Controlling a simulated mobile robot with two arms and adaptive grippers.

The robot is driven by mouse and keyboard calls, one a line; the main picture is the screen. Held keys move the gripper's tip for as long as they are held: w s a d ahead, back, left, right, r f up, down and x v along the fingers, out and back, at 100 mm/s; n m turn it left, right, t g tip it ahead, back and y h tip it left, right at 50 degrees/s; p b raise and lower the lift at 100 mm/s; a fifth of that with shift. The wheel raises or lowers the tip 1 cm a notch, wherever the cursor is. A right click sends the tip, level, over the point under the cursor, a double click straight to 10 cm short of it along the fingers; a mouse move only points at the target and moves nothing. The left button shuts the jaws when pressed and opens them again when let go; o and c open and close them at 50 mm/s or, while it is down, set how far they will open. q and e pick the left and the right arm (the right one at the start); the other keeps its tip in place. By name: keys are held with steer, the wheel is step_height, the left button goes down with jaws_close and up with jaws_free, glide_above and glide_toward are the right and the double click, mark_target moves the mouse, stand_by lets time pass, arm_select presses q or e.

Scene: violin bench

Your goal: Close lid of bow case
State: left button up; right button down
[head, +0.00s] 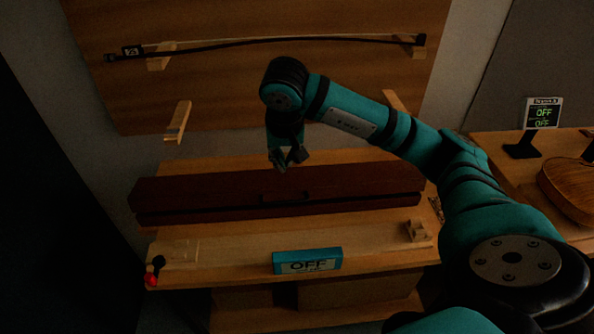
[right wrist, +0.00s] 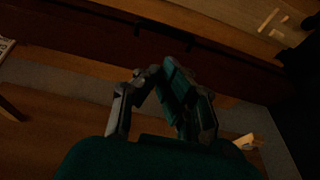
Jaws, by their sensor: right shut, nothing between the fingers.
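The bow case (head: 230,192) is a long dark red-brown box lying across the wooden bench. Its lid looks down, with a dark seam along the front. I cannot tell whether it is fully shut. A dark handle (head: 285,198) shows at the middle of the front. My right gripper (head: 289,161) is shut and empty, pointing down above the middle of the case and apparently apart from it. The right wrist view shows the right gripper's fingers (right wrist: 168,76) with the dark case (right wrist: 70,40) beyond them. My left gripper is not in view.
A violin bow (head: 270,42) rests on wooden pegs on the back board. A blue "OFF" sign (head: 307,261) sits at the bench's front edge. A small wooden block (head: 417,231) is at the bench's right. A violin body (head: 568,190) lies on the right table beside a display stand (head: 541,113).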

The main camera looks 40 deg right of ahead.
steer(key=p, duration=0.4)
glide_toward(285, 191)
steer(key=f, duration=0.5)
steer(key=shift+a+f, duration=0.2)
steer(key=shift+f, duration=0.15)
steer(key=shift+d+f, duration=0.1)
steer(key=shift+f, duration=0.3)
steer(key=f+b, duration=0.1)
steer(key=b, duration=0.1)
steer(key=s+a+f+b, duration=0.1)
steer(key=b, duration=0.1)
steer(key=shift+s+f, duration=0.15)
steer(key=shift+f, duration=0.2)
